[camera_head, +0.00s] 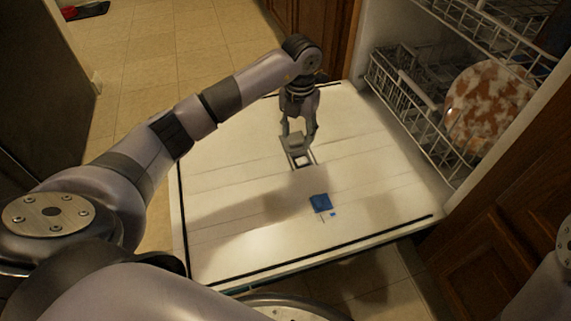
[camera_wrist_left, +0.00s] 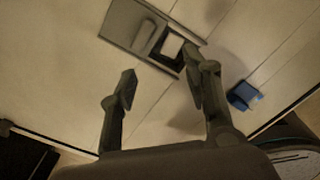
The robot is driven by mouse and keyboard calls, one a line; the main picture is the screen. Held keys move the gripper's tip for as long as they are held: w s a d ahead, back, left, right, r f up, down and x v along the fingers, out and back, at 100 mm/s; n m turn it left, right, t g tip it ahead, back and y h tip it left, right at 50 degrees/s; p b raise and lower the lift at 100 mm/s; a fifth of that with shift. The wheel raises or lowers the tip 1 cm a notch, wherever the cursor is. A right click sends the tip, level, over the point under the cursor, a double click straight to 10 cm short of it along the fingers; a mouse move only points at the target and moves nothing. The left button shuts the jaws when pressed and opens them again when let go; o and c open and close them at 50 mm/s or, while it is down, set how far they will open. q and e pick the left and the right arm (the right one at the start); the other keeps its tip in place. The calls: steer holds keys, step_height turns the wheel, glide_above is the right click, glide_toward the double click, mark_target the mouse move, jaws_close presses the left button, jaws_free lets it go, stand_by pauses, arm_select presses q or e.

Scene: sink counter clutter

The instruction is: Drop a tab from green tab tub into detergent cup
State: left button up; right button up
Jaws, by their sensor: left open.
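The detergent cup (camera_head: 302,160) is a dark-framed square recess in the inner face of the lowered dishwasher door. In the left wrist view the cup (camera_wrist_left: 184,65) has its grey sliding lid (camera_wrist_left: 131,24) beside it, off the opening. A pale square (camera_wrist_left: 172,46) shows inside; I cannot tell whether it is a tab or the cup's floor. My left gripper (camera_head: 299,138) is just above the cup, open; its spread, empty fingers also show in the left wrist view (camera_wrist_left: 160,78). The green tab tub is in neither view. My right gripper is out of view.
A blue block (camera_head: 320,203) lies on the door (camera_head: 230,220), nearer me than the cup. Wire racks (camera_head: 405,100) and a brown-and-white plate (camera_head: 488,105) stand in the dishwasher at right. Wooden cabinets (camera_head: 500,250) flank it. The door is otherwise mostly clear.

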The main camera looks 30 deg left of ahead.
arm_select(q)
step_height(320, 180, up, 11)
stand_by(0.3)
steer(key=shift+s+a, duration=0.1)
stand_by(0.4)
